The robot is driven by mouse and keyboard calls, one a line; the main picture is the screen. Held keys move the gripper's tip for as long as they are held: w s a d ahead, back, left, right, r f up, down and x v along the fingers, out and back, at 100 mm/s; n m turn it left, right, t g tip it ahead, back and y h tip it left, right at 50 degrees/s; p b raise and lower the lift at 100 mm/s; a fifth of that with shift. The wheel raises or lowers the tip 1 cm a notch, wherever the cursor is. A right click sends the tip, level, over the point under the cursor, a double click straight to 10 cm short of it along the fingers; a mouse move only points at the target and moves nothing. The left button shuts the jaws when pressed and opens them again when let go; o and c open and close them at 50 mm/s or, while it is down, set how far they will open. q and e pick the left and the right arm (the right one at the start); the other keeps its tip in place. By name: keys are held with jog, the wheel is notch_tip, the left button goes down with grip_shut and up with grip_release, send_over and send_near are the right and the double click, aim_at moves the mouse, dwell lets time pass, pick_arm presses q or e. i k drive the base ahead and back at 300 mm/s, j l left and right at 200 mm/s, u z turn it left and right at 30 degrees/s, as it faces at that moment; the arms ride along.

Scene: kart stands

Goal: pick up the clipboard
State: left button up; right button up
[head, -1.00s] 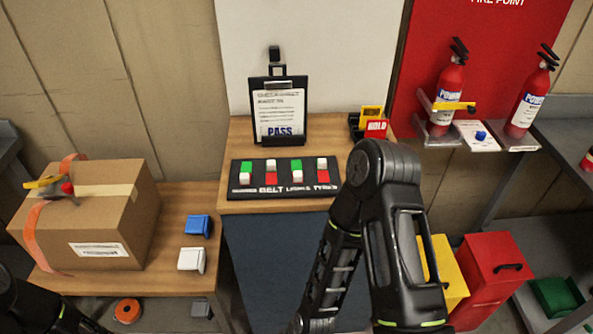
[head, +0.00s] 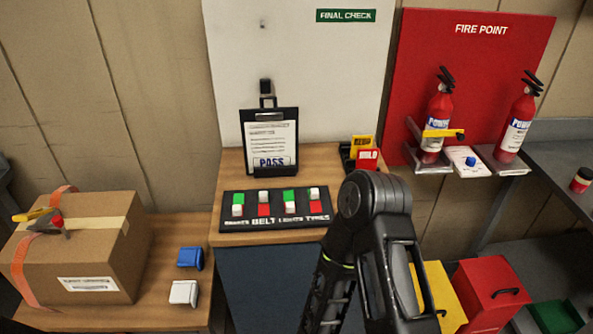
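The clipboard (head: 270,142) is black with a white printed sheet marked PASS. It stands upright, leaning slightly back, in a small black holder at the back of the middle wooden table (head: 322,158), in front of the white board. A black hook or peg shows just above its top clip. My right arm reaches in from the bottom, right of the clipboard and in front of the table, but its gripper is out of the frame. My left gripper is not in view either. Nothing of mine touches the clipboard.
A black switch panel (head: 243,223) lies in front of the clipboard. Yellow and red cards (head: 367,159) stand to its right. A strapped cardboard box (head: 100,258) and blue and white blocks (head: 190,257) sit on the lower left table. Fire extinguishers (head: 514,126) stand at right.

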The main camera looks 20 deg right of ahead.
aim_at(271, 136)
jog(key=k+l+u, duration=0.2)
jog(key=l, duration=0.3)
jog(key=k+l+u, duration=0.25)
jog(key=k+l, duration=0.2)
